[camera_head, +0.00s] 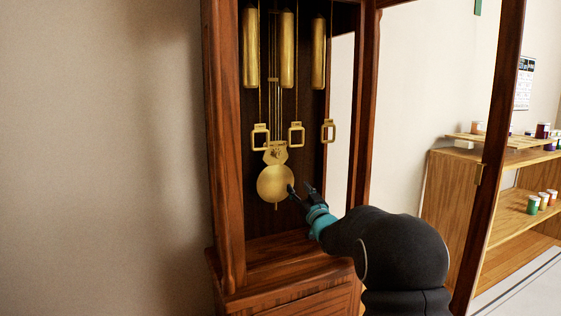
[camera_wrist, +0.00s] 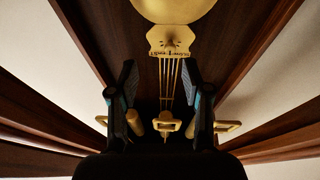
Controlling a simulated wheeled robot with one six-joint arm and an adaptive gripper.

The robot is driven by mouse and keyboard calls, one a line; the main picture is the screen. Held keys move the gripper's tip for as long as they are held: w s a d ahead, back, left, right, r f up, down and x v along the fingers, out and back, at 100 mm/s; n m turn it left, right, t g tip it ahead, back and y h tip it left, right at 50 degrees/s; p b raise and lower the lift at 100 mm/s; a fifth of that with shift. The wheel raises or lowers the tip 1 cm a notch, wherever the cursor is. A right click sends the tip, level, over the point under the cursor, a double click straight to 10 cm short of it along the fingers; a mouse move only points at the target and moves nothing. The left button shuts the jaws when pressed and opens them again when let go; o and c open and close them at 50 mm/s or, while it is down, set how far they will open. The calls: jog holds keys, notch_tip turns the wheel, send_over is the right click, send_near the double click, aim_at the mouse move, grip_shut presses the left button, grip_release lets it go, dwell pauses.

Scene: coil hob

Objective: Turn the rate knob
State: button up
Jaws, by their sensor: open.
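A tall wooden clock case stands open, with a round brass pendulum bob (camera_head: 275,183) hanging inside; the bob also shows at the top of the wrist view (camera_wrist: 175,8). Above the bob in the head view is a brass plate (camera_head: 276,154); in the wrist view this plate (camera_wrist: 170,41) bears marks and lettering too small to read. A small tip (camera_head: 277,206) sticks out under the bob. I cannot tell for sure which part is the rate knob. My gripper (camera_head: 301,190) is open, at the bob's right; in the wrist view its fingers (camera_wrist: 160,80) are apart with nothing between them.
Brass weights (camera_head: 287,50) hang above, with brass frames (camera_head: 296,135) on the rods below them. The case's left post (camera_head: 226,150) and the door frame (camera_head: 490,160) flank the opening. A wooden shelf (camera_head: 500,220) with jars stands at right.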

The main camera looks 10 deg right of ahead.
aim_at(279, 156)
jog(key=shift+t+y, duration=0.5)
jog(key=shift+y, duration=0.3)
jog(key=x, duration=0.4)
jog(key=r+x, duration=0.1)
jog(key=x, duration=0.4)
jog(key=s+r+p+x, duration=0.1)
jog(key=x, duration=0.4)
jog(key=shift+s+a, duration=0.15)
jog(key=shift+a, duration=0.25)
grip_shut()
